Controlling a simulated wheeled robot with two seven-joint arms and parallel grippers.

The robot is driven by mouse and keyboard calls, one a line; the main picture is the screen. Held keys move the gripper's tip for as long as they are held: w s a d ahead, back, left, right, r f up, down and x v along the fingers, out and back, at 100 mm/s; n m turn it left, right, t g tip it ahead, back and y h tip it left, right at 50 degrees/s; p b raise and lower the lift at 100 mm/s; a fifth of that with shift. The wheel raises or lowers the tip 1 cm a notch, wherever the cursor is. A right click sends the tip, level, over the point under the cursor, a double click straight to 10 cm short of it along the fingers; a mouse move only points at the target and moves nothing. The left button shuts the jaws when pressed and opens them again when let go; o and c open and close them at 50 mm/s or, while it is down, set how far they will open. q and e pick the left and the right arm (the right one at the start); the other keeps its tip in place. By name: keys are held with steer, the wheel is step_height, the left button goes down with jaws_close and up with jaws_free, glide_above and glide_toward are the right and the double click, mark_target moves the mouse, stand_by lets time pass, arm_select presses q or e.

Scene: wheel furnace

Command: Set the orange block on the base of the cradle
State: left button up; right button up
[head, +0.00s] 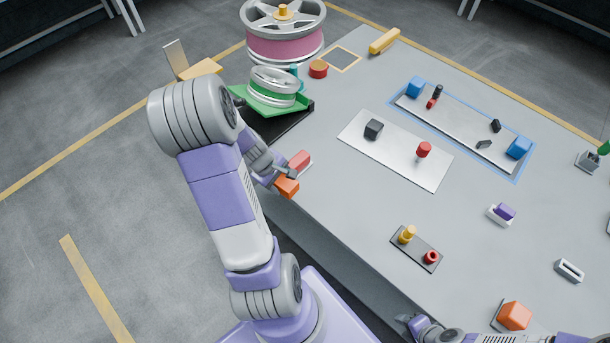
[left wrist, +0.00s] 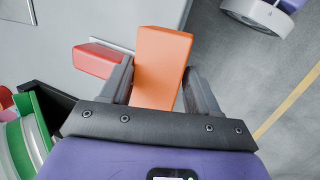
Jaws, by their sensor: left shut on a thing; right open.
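My left gripper (head: 283,178) is shut on the orange block (head: 287,187) near the left edge of the table. In the left wrist view the orange block (left wrist: 161,62) stands out between the two fingers of the gripper (left wrist: 158,90). A green stand (head: 262,103) on a black base (head: 285,122) carries a small silver wheel (head: 274,87); I cannot tell for certain whether this is the cradle. It lies beyond my left gripper and shows at the lower left of the left wrist view (left wrist: 42,118). My right gripper (head: 418,324) is open at the bottom edge, partly cut off.
A red block (head: 299,159) on a pale plate lies just beside the held block. A large pink-banded wheel (head: 285,42) stands at the back. A second orange piece (head: 515,316) sits at the front right. A light plate (head: 395,150) with pegs lies mid-table.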

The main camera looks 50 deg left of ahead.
arm_select(q)
steer(key=s+a, duration=0.2)
steer(key=s, duration=0.1)
steer(key=s+a+f, duration=0.1)
steer(key=shift+s, duration=0.15)
steer(key=shift+r, duration=0.1)
steer(key=w+a, duration=0.3)
steer(key=a, duration=0.3)
steer(key=w+a+f, duration=0.1)
steer(key=w+a, duration=0.2)
steer(key=a, duration=0.4)
steer(key=w+a+f, duration=0.1)
steer(key=w+a, duration=0.2)
steer(key=a, duration=0.4)
steer(key=shift+w, duration=0.1)
steer(key=shift+r, duration=0.1)
stand_by(0.3)
steer(key=shift+f, duration=0.55)
steer(key=shift+c, duration=0.2)
steer(key=o, duration=1.4)
steer(key=shift+d, duration=0.1)
steer(key=shift+o, duration=0.2)
steer(key=shift+w+r, duration=0.1)
steer(key=shift+w, duration=0.05)
